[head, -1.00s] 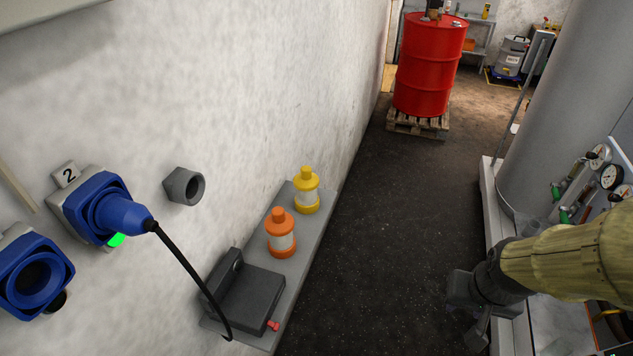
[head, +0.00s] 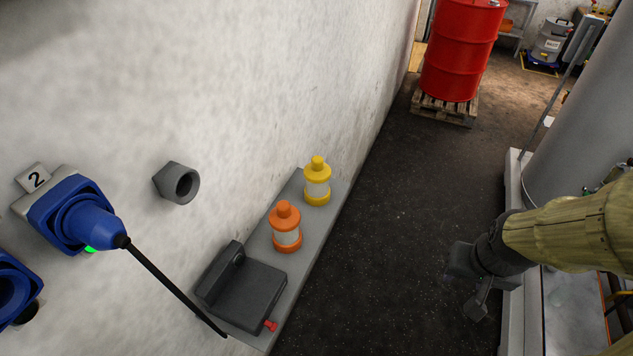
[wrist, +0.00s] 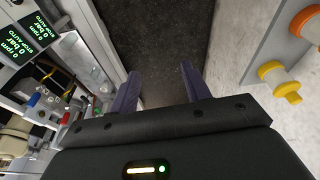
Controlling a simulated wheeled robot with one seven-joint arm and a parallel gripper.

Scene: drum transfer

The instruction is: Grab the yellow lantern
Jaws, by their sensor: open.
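The yellow lantern (head: 317,181) stands upright on a grey wall shelf (head: 311,240), at its far end in the head view. An orange lantern (head: 285,227) stands just nearer on the same shelf. In the wrist view the yellow lantern (wrist: 280,82) and the orange lantern (wrist: 309,24) show at the right edge. My gripper (head: 468,290) hangs over the floor at the right, well apart from both lanterns. In the wrist view its two fingers (wrist: 161,88) are spread with only dark floor between them.
A black box-like device (head: 243,288) sits on the near end of the shelf. A blue plug with a black cable (head: 88,225) juts from the wall. A red drum (head: 460,50) stands on a pallet ahead. The floor between shelf and gripper is clear.

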